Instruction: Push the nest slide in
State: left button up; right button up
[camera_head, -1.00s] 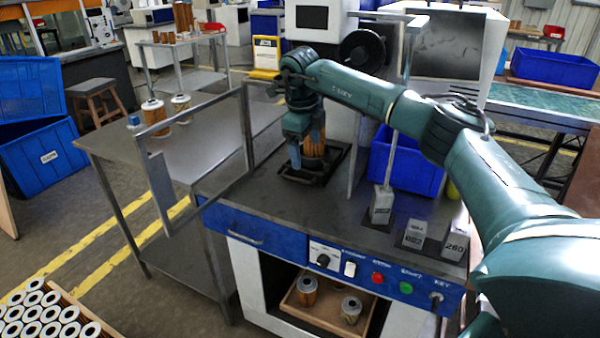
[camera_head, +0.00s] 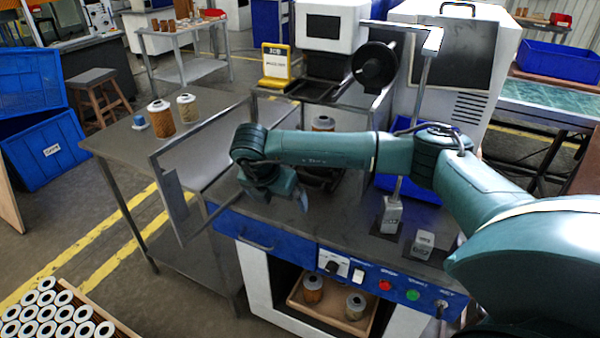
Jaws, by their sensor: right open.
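A tan filter cartridge (camera_head: 323,123) stands upright on the machine bench, its top showing above my right forearm. It appears to be in the dark nest (camera_head: 322,180), of which a little shows below the arm; the rest of the nest and its slide is hidden. My right gripper (camera_head: 302,203) is open and empty, low over the front left of the bench top, in front of the nest and apart from the cartridge. Its fingers are partly hidden by the wrist. My left gripper is out of view.
A hinged clear guard frame (camera_head: 170,205) stands at the bench's left. Grey blocks (camera_head: 391,215) and a post stand right of the nest, with a blue bin (camera_head: 415,190) behind. A button panel (camera_head: 385,285) runs along the front. Two cartridges stand on the left table (camera_head: 130,150).

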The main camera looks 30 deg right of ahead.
jog(key=m+p, duration=0.1)
jog(key=p, duration=0.2)
send_near(303, 180)
jog(key=s, duration=0.1)
jog(key=s+a, duration=0.1)
jog(key=s, duration=0.1)
jog(key=shift+s+a+f, duration=0.15)
jog(key=shift+a+f, duration=0.15)
jog(key=shift+a, duration=0.1)
jog(key=x, duration=0.4)
jog(key=shift+d, duration=0.2)
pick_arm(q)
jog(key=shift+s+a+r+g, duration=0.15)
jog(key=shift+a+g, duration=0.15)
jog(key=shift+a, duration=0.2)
pick_arm(e)
jog(key=shift+w+d+f, duration=0.2)
jog(key=shift+w+f, duration=0.05)
jog(key=shift+f, duration=0.35)
jog(key=shift+c, duration=0.2)
